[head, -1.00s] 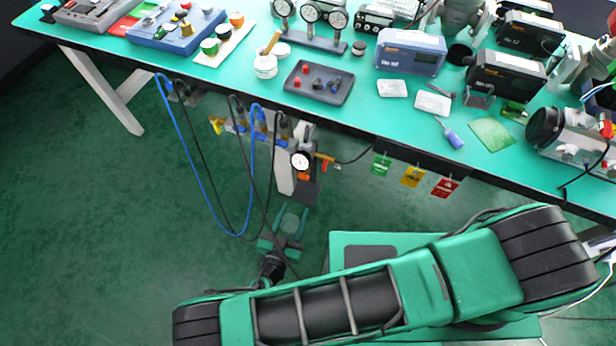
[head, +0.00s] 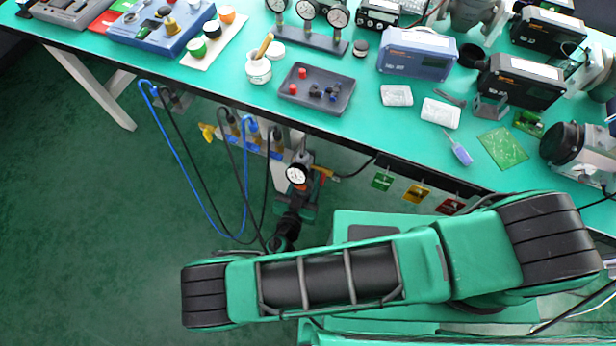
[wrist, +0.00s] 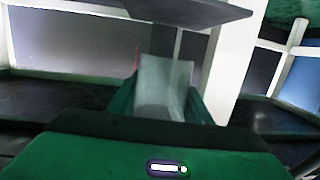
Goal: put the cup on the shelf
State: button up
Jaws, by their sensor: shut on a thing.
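In the wrist view, a pale, translucent grey cup (wrist: 163,84) stands roughly upright between the green fingers of my gripper (wrist: 165,100). The gripper is shut on it. In the head view, my gripper (head: 308,206) is low beside the bench front, just below a round gauge, and the cup cannot be made out there. In the wrist view, a dark flat plate (wrist: 190,10) shows above and beyond the cup; I cannot tell whether it is the shelf.
The green bench (head: 375,135) is crowded with instruments. A round white gauge (head: 297,174) and hanging blue and black cables (head: 185,165) are close to my gripper. Coloured tags (head: 417,194) hang from the bench front. The floor at left is clear. A white post (wrist: 232,60) stands right of the cup.

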notch_tip(320, 180, down, 3)
jog(key=shift+w+d+f, duration=0.1)
jog(key=shift+f, duration=0.1)
jog(key=shift+f, duration=0.15)
jog(key=o, duration=1)
